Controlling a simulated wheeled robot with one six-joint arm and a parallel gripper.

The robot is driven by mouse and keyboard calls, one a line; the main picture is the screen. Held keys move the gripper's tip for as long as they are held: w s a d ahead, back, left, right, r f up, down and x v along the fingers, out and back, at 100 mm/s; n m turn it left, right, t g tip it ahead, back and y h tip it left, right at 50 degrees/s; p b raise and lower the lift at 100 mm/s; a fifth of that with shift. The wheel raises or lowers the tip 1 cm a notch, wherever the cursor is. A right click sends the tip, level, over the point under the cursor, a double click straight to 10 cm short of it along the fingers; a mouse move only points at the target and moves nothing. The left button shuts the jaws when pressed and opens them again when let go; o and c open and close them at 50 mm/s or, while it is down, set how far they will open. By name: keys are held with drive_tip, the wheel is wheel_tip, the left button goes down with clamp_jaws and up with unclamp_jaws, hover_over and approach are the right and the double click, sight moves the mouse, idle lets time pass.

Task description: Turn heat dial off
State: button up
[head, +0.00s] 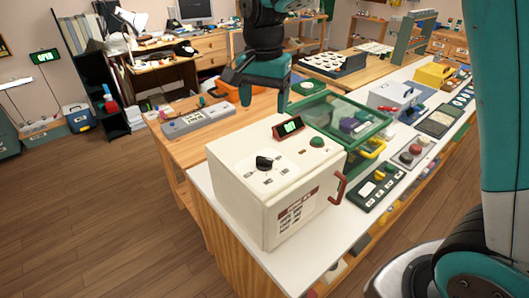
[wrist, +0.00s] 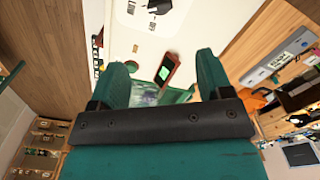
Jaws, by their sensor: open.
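A cream box (head: 232,207) stands on the near end of the white counter in the head view. On its top is a black dial knob (head: 264,163) on a pale plate with small dark marks. The knob also shows at the top edge of the wrist view (wrist: 158,5), partly cut off. My gripper (head: 262,103) hangs above and behind the box, apart from the knob, with its jaws open and nothing between them. In the wrist view its two teal fingers (wrist: 163,62) are spread wide. The knob's exact pointing direction is hard to read.
A red-framed green display (head: 288,127) and a green button (head: 316,142) sit on the box top; a red handle (head: 340,188) is on its side. A green clear-lidded case (head: 350,118) stands close behind. Panels with buttons (head: 381,187) line the counter at right. Open floor lies left.

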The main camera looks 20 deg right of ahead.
sight(264, 158)
wheel_tip(264, 158, down, 15)
drive_tip(key=p, duration=0.3)
drive_tip(key=shift+f, duration=0.1)
drive_tip(key=c, duration=0.9)
